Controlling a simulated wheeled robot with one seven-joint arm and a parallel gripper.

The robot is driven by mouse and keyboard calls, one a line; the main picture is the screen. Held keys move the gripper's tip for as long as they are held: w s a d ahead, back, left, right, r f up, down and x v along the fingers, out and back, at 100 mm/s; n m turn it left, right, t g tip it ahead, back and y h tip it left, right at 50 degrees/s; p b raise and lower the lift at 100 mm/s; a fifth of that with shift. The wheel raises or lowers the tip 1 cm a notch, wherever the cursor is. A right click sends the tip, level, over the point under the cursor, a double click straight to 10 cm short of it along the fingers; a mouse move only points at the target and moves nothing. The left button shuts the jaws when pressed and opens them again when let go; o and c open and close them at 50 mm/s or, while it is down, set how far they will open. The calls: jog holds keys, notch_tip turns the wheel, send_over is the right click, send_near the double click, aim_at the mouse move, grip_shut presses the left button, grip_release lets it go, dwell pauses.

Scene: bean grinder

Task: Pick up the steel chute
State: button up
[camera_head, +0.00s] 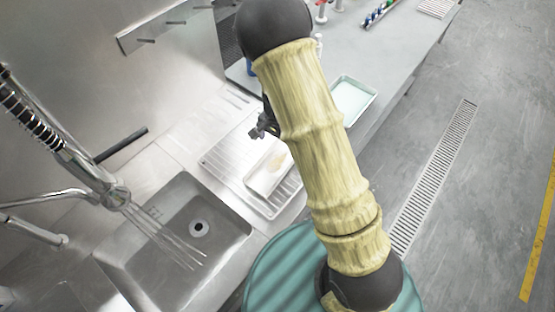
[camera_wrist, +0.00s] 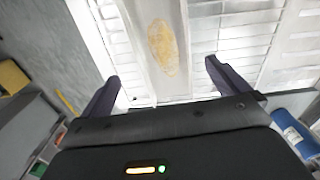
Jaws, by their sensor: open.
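The steel chute (camera_head: 264,183) appears to be the pale, shallow trough with a tan patch on the wire drying rack (camera_head: 233,153) right of the sink. In the wrist view the chute (camera_wrist: 138,35) runs up from between my fingers to the top edge, the tan patch (camera_wrist: 162,47) on its surface. My gripper (camera_wrist: 162,73) is open and empty, its fingers spread to either side of the chute in the picture; I cannot tell the height gap. In the head view only a dark part of my gripper (camera_head: 262,127) shows above the rack, and my arm hides the area to the right.
The steel sink (camera_head: 172,235) with a running spray faucet (camera_head: 112,195) lies left of the rack. A pale tray (camera_head: 352,100) sits on the counter beyond my arm. A wall rail with pegs (camera_head: 165,27) is at upper left. A blue object (camera_wrist: 297,138) is at lower right in the wrist view.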

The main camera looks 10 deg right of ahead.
aim_at(278, 162)
jog(key=shift+f, duration=1.95)
jog(key=shift+p, duration=0.3)
jog(key=shift+w+f+p, duration=0.15)
jog(key=shift+f+p, duration=0.4)
jog(key=shift+f, duration=0.75)
jog(key=shift+w+f+p, duration=0.1)
jog(key=shift+f+p, duration=0.4)
jog(key=shift+f, duration=0.8)
jog(key=c, duration=1.1)
